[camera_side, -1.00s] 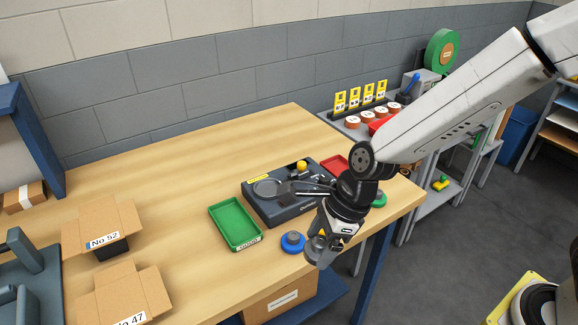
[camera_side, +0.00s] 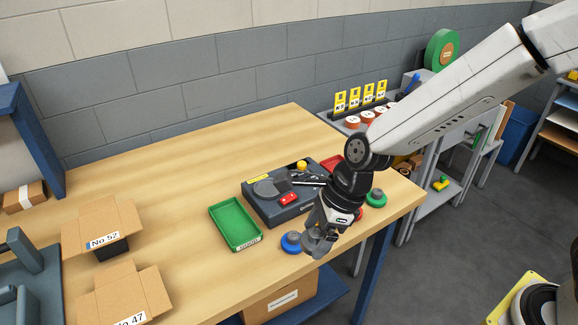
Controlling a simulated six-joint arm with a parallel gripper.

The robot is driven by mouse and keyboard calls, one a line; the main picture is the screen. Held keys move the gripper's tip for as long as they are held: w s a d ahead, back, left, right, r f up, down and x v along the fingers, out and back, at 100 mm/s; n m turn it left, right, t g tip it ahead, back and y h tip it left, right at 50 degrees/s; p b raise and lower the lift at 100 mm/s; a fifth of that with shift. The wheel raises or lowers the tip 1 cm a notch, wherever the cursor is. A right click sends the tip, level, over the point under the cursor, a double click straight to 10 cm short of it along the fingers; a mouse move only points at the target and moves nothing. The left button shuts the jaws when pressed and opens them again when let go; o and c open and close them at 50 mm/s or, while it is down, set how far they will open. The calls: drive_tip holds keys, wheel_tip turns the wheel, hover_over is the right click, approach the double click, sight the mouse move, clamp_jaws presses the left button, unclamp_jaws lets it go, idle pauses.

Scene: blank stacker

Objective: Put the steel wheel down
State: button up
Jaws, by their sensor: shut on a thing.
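My gripper (camera_side: 317,242) points down over the front edge of the workbench, just right of a blue round piece (camera_side: 290,243) with a grey top. It is shut on a small grey piece, taken to be the steel wheel; the fingers and wrist hide most of it. I cannot tell whether the wheel touches anything below. The dark grey tool (camera_side: 272,212), with a round plate, a yellow knob and a red block, stands just behind my gripper.
An empty green tray (camera_side: 236,224) lies left of the dark tool. A green round piece (camera_side: 376,198) stands near the bench's right corner, with a red piece (camera_side: 360,214) partly hidden by my wrist. Open cartons (camera_side: 103,228) stand at left. The bench's back middle is clear.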

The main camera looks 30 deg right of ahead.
drive_tip(key=w+d+r+m+t+h, duration=0.1)
drive_tip(key=w+d+r+m, duration=0.1)
drive_tip(key=w+d+r, duration=0.3)
drive_tip(key=w+d+m, duration=0.2)
drive_tip(key=w+d, duration=0.1)
drive_tip(key=w, duration=0.5)
hover_over(265, 189)
drive_tip(key=s, duration=0.2)
drive_tip(key=f, duration=0.5)
drive_tip(key=d+f, duration=0.1)
drive_tip(key=f, duration=0.2)
drive_tip(key=shift+w+f, duration=0.15)
drive_tip(key=shift+w, duration=0.1)
drive_tip(key=shift+w+a+f, duration=0.1)
drive_tip(key=shift+w+f, duration=0.2)
drive_tip(key=shift+f, duration=0.05)
drive_tip(key=shift+w+a+f, duration=0.1)
drive_tip(key=shift+w+f, duration=0.2)
drive_tip(key=shift+f, duration=1.5)
drive_tip(key=shift+s+f, duration=0.15)
drive_tip(key=shift+f, duration=0.6)
